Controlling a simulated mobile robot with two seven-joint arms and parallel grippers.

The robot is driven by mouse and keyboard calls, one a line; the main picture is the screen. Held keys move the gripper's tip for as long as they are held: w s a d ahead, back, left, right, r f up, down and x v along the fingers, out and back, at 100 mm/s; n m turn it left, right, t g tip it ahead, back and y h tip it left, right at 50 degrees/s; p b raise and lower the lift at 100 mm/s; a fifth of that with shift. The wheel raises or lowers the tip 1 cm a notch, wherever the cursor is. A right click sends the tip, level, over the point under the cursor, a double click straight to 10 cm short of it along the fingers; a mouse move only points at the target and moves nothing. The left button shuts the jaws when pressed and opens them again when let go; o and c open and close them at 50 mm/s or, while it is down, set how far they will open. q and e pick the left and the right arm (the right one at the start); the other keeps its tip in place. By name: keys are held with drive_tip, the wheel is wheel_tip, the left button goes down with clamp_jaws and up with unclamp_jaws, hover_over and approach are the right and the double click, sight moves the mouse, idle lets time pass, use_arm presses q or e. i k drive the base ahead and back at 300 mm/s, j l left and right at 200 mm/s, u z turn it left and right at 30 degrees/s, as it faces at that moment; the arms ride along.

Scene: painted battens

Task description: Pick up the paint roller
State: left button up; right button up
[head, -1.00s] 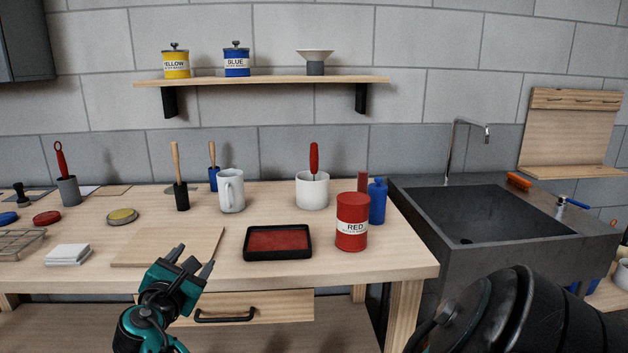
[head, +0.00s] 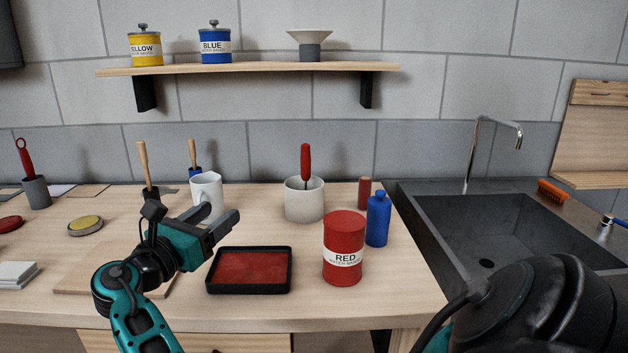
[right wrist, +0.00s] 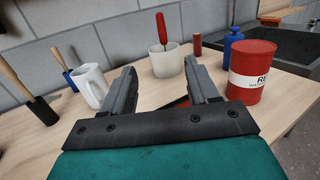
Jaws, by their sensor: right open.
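A red handle (head: 305,160) on a thin dark rod stands upright in a white pot (head: 304,203) on the bench; it looks like the paint roller, but its lower end is hidden inside the pot. The handle (right wrist: 161,28) and pot also show in the right wrist view, ahead of the fingers. My right gripper (head: 224,214) is open and empty over the bench, to the left of the pot and apart from it. My left gripper is not in view.
A black tray of red paint (head: 250,270) lies in front of the pot. A red can (head: 344,250), blue bottle (head: 377,220) and small red cylinder (head: 364,192) stand to its right. A white mug (head: 206,188) stands behind my right gripper. A shelf (head: 260,69) hangs above.

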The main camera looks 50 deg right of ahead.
sight(305, 154)
drive_tip(key=i+l, duration=0.1)
drive_tip(key=l, duration=1.15)
drive_tip(key=i, duration=0.05)
